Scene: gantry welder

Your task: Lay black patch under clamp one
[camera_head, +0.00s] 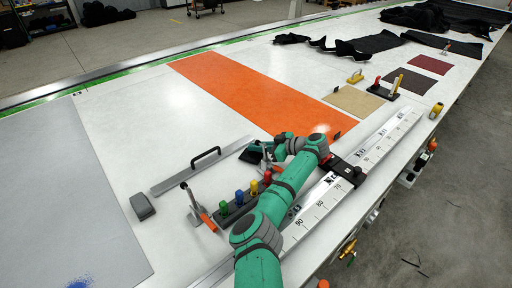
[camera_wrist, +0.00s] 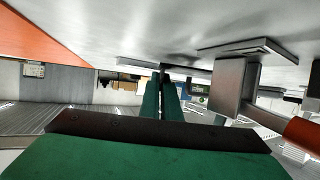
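My gripper (camera_head: 264,149) is low over the white table, its two green fingers (camera_wrist: 163,90) close together in the wrist view. A small black patch (camera_head: 249,155) shows at the fingertips in the head view. In the wrist view it seems to be a thin dark edge at the tips, so the fingers appear shut on it. A metal toggle clamp with an orange handle (camera_wrist: 303,133) stands close beside the fingers in the wrist view. In the head view, my arm partly hides a clamp beside the gripper. Another clamp (camera_head: 194,205) stands at front left. I see no clamp numbers.
A long metal bar with a black handle (camera_head: 205,155) lies left of the gripper. A block with coloured knobs (camera_head: 238,205) is in front, and a ruled rail (camera_head: 375,145) runs along the right. An orange strip (camera_head: 255,95) lies behind; white table beside it is clear.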

